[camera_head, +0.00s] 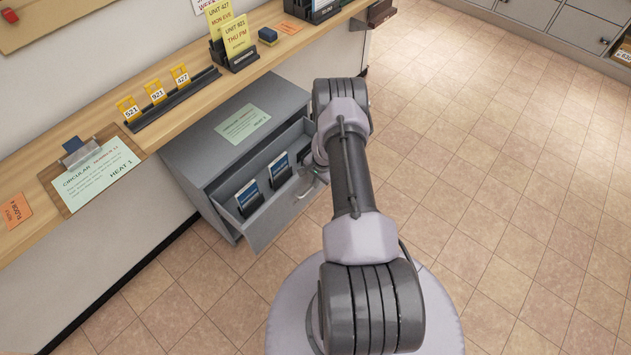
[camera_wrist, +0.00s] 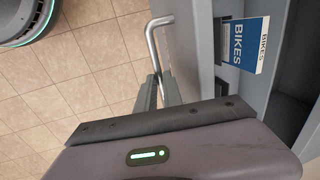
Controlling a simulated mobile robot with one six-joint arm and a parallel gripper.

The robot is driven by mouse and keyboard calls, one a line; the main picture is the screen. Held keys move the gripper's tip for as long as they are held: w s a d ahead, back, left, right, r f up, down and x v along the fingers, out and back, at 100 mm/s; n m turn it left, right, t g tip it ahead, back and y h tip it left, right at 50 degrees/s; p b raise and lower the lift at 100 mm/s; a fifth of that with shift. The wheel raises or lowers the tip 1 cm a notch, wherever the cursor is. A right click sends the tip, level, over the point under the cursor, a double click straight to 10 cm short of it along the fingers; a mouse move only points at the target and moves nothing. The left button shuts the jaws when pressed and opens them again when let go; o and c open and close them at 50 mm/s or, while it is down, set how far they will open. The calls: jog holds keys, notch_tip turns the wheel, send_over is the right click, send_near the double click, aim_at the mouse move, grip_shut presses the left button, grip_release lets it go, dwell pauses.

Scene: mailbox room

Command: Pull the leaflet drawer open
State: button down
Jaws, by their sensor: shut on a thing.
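The grey leaflet drawer (camera_head: 270,224) stands pulled out of the low grey cabinet (camera_head: 192,153) under the counter. Blue-and-white leaflets (camera_head: 249,195) stand in holders inside it. In the wrist view one leaflet (camera_wrist: 237,45) reads BIKES. The drawer's metal bar handle (camera_wrist: 151,42) is on its front face, and it also shows in the head view (camera_head: 302,194). My gripper (camera_wrist: 158,88) is shut on the handle at one end of the bar. In the head view my arm hides most of the gripper and the drawer's right end.
A wooden counter (camera_head: 112,142) runs above the cabinet, with a circular on a clipboard (camera_head: 96,172), yellow number tags (camera_head: 156,91) and yellow unit cards (camera_head: 236,36). A green notice (camera_head: 243,123) lies on the cabinet. The tiled floor (camera_head: 500,190) to the right is clear.

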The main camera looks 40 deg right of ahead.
jog(key=c, duration=1.5)
grip_release()
jog(key=s+r+p, duration=0.1)
jog(key=r+p, duration=0.1)
jog(key=r, duration=0.3)
jog(key=s+r+p, duration=0.1)
jog(key=r+p, duration=0.1)
jog(key=r, duration=0.4)
jog(key=s+r+p, duration=0.1)
jog(key=r+p, duration=0.1)
jog(key=r, duration=0.4)
jog(key=shift+s+d+r, duration=0.1)
jog(key=shift+d, duration=0.05)
